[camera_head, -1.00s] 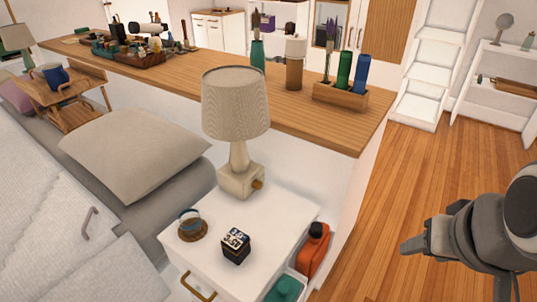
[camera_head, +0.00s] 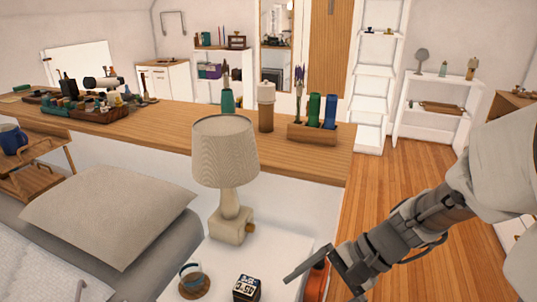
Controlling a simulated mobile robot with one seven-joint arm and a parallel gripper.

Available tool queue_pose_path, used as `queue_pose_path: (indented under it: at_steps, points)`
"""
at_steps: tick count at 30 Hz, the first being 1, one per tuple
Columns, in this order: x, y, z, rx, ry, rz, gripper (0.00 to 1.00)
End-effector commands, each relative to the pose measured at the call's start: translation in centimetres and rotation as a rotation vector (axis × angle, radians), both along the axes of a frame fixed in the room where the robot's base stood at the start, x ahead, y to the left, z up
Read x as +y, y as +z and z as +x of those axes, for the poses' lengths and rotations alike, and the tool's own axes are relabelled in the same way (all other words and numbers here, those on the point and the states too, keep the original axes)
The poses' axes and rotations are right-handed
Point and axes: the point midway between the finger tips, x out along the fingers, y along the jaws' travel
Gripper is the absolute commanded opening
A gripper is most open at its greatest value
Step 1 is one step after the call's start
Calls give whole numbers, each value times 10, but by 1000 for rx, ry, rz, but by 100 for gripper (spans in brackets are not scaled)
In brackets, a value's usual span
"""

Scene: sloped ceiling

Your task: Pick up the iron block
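A small dark block with white lettering on its faces (camera_head: 247,288), which looks like the iron block, sits on the white bedside cabinet (camera_head: 262,250) near the bottom edge of the view. My gripper (camera_head: 326,285) is to the right of the block, apart from it, at the cabinet's right side. Its two fingers are spread apart with nothing visible between them. The lower finger is partly cut off by the frame.
A lamp (camera_head: 227,155) stands behind the block. A glass cup on a wooden coaster (camera_head: 194,284) is to its left. An orange bottle (camera_head: 316,284) is partly hidden behind my gripper. A long wooden counter (camera_head: 180,130) lies behind the cabinet.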

Motion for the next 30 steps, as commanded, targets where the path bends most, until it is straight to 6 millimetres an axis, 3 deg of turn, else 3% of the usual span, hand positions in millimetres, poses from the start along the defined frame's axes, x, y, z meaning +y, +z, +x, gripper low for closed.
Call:
queue_pose_path:
  at_steps: [7, 15, 23, 26, 30]
  points:
    - [5, -41, 36, 251, -304, 254, 100]
    - [-8, -92, 73, 450, -633, 469, 100]
    - [-19, -121, 87, 524, -788, 551, 100]
    - [-12, -127, 91, 530, -797, 557, 100]
    - [13, -137, 98, 529, -793, 555, 100]
